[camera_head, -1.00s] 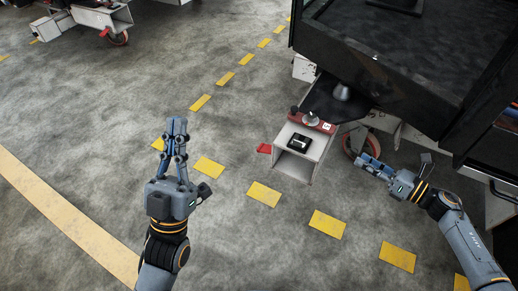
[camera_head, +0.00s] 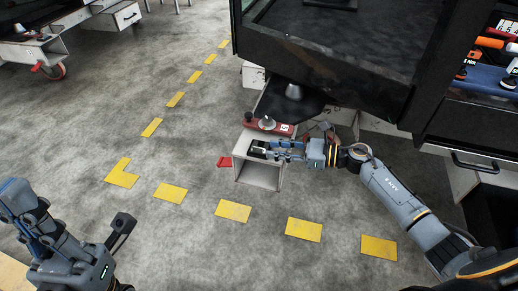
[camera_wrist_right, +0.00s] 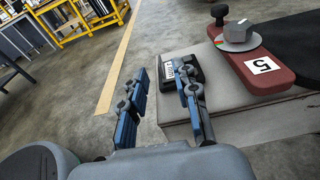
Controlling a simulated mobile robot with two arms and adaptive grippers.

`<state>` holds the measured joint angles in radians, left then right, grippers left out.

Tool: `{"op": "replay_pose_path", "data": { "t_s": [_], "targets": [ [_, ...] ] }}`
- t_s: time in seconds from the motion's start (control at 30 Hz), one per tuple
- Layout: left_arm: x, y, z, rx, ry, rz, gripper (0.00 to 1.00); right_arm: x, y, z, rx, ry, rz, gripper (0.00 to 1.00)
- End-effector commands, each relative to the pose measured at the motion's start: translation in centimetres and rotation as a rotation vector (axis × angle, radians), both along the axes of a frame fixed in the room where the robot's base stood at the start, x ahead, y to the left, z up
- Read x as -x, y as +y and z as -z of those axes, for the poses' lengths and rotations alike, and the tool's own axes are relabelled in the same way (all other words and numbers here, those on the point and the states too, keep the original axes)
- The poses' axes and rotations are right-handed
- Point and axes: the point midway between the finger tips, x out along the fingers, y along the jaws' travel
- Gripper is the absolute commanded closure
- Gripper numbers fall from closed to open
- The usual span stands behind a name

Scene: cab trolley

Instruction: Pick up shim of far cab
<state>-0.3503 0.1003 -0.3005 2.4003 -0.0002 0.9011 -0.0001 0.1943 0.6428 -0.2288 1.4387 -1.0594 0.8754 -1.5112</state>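The shim, a small black block with a pale label, lies on top of a white open-fronted box (camera_head: 258,174) at the trolley's end. It shows in the head view (camera_head: 257,149) and the right wrist view (camera_wrist_right: 192,67). My right gripper (camera_head: 279,149) is beside it, pointing left over the box top. In the right wrist view its fingers (camera_wrist_right: 160,82) are apart with nothing held between them. The shim is beyond the right-hand finger, which partly covers it. My left gripper (camera_head: 14,192) is low at the left edge of the head view, away from the box.
A red plate (camera_head: 285,129) marked 5, with a knob, lies behind the shim. A large dark cab (camera_head: 330,60) stands above and behind. Open floor with yellow dashes lies left and in front.

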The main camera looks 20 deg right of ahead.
Motion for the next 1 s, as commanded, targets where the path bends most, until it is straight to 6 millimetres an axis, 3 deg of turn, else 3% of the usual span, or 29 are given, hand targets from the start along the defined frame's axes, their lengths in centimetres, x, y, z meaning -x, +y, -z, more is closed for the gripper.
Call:
{"op": "replay_pose_path", "data": {
  "t_s": [0.3, 0.53, 0.7, 1.0],
  "targets": [
    [-0.1, 0.0, 1.5, -0.001, 0.003, 0.0, 1.0, -2.3, 3.6, 1.3, -0.001, 0.0, -0.001, 0.7],
    [-0.1, 0.0, 1.4, -0.001, 0.003, 0.0, 1.0, -2.4, 3.8, 1.3, 0.0, 0.002, -0.001, 0.7],
    [-0.1, 0.0, 1.4, -0.001, 0.003, 0.0, 1.0, -2.4, 3.8, 1.3, 0.0, 0.001, 0.0, 1.0],
    [-0.1, 0.0, 1.4, -0.001, 0.003, 0.0, 1.0, -2.4, 3.7, 1.3, -0.001, 0.001, 0.0, 1.0]
  ]
}}
